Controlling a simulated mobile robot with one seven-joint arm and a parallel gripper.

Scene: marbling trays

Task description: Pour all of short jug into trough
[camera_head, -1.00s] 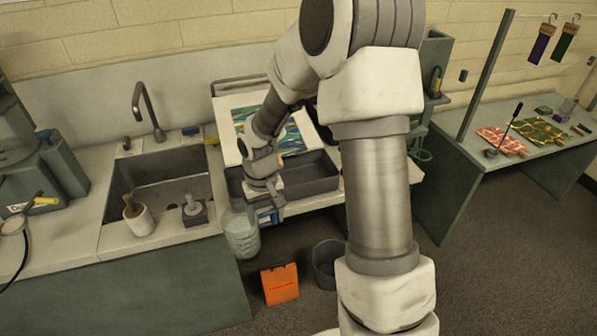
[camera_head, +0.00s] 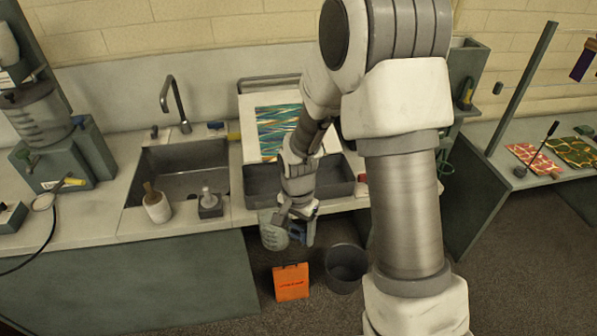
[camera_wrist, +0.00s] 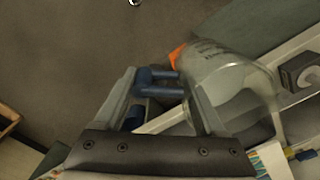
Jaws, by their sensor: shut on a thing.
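The short jug (camera_head: 273,232) is a clear, ribbed vessel that looks tilted in the head view. It hangs in front of the counter, below the trough's front edge. My gripper (camera_head: 300,222) is shut on it at its right side. In the wrist view my gripper (camera_wrist: 158,88) has blue bars, apparently the jug's handle, between its fingers, and the clear jug (camera_wrist: 238,95) lies right of them. I cannot tell how much the jug holds. The trough (camera_head: 338,187) is a long dark grey tray on the counter, partly hidden by my arm.
A sink (camera_head: 185,168) lies left of the trough. A white pot (camera_head: 157,208) and a small dark block (camera_head: 210,207) stand at its front. An orange box-like thing (camera_head: 291,282) and a grey bin (camera_head: 346,268) stand on the floor below. A marbled sheet (camera_head: 275,128) leans behind the trough.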

